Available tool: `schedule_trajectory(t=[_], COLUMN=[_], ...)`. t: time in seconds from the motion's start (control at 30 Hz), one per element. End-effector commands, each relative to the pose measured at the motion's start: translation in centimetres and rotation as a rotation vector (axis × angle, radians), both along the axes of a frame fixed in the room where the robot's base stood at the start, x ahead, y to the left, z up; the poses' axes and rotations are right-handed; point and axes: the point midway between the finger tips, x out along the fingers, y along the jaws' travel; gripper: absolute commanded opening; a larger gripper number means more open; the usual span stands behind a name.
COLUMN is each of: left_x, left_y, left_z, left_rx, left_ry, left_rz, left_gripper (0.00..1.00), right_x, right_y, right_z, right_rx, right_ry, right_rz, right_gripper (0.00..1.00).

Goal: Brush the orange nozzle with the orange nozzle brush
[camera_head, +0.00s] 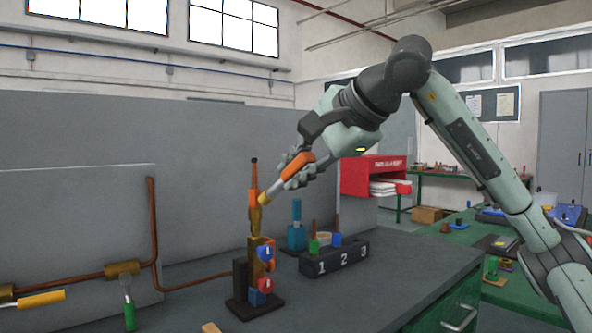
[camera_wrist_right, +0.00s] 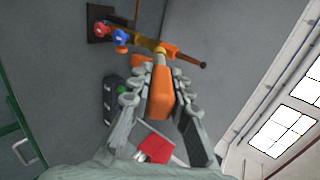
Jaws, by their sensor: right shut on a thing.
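The orange nozzle (camera_head: 253,197) stands upright on top of a brass fitting on a dark stand, with a thin dark-tipped rod above it. It also shows in the right wrist view (camera_wrist_right: 174,51), lying sideways in the picture. My right gripper (camera_head: 297,172) is shut on the orange nozzle brush (camera_head: 298,165), whose handle shows between the fingers in the wrist view (camera_wrist_right: 161,92). The brush slants down to the left, and its yellowish tip is right beside the nozzle's lower part. I cannot tell whether they touch. My left gripper is not in view.
The stand (camera_head: 262,307) bears blue and red knobs. Behind it are a blue holder (camera_head: 297,236) and a dark numbered rack (camera_head: 334,262) with coloured-handled tools. A copper pipe (camera_head: 153,230) runs left along the grey panel. The bench's right front is clear.

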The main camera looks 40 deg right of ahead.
Motion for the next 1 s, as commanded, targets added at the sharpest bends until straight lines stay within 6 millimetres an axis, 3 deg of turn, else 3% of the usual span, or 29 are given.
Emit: schedule_trajectory(t=[0.83, 1.0], left_x=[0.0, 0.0], left_y=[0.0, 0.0], left_z=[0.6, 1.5], left_rx=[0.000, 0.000], left_ry=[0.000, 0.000], left_rz=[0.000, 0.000], left_gripper=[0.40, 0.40], right_x=[1.3, 1.2], right_y=[0.1, 0.1], right_z=[0.1, 1.0], right_rx=[0.001, 0.001], right_ry=[-0.001, -0.001], right_rz=[0.001, 0.001], right_gripper=[0.00, 0.00])
